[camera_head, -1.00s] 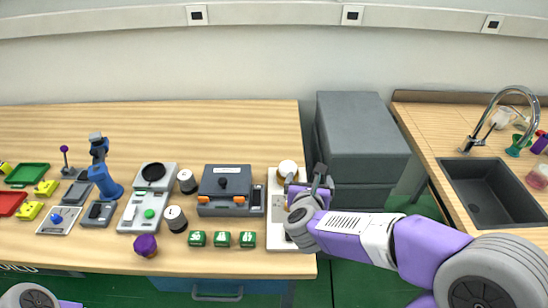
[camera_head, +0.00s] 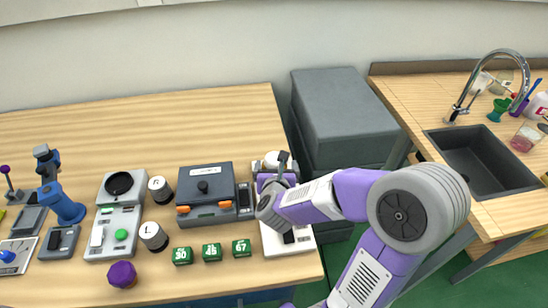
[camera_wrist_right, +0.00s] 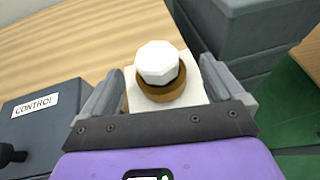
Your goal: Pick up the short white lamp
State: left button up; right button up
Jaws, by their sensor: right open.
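The short white lamp (camera_head: 272,157) stands upright on the far end of a white board (camera_head: 300,241) near the table's right edge. In the right wrist view the lamp (camera_wrist_right: 157,62) shows as a white faceted top on a round brown-gold base. My right gripper (camera_head: 280,170) is open, reaching in from the right. In the wrist view its fingers (camera_wrist_right: 161,78) stand on either side of the lamp, with gaps left and right. The gripper hides part of the board in the head view. My left gripper is not in view.
A dark grey control box (camera_head: 204,194) stands left of the board; it also shows in the wrist view (camera_wrist_right: 40,118). Several green blocks (camera_head: 212,252) lie in front of it. Grey stacked boxes (camera_head: 345,117) rise just beyond the table's right edge. The table's back is clear.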

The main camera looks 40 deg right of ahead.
aim_at(274, 162)
jog(key=shift+w+d+f, duration=0.2)
jog(key=shift+w+f, duration=0.05)
jog(key=shift+w, duration=0.1)
jog(key=x, duration=0.4)
jog(key=shift+w+f, duration=0.15)
jog(key=shift+w, duration=0.25)
jog(key=c, duration=1.1)
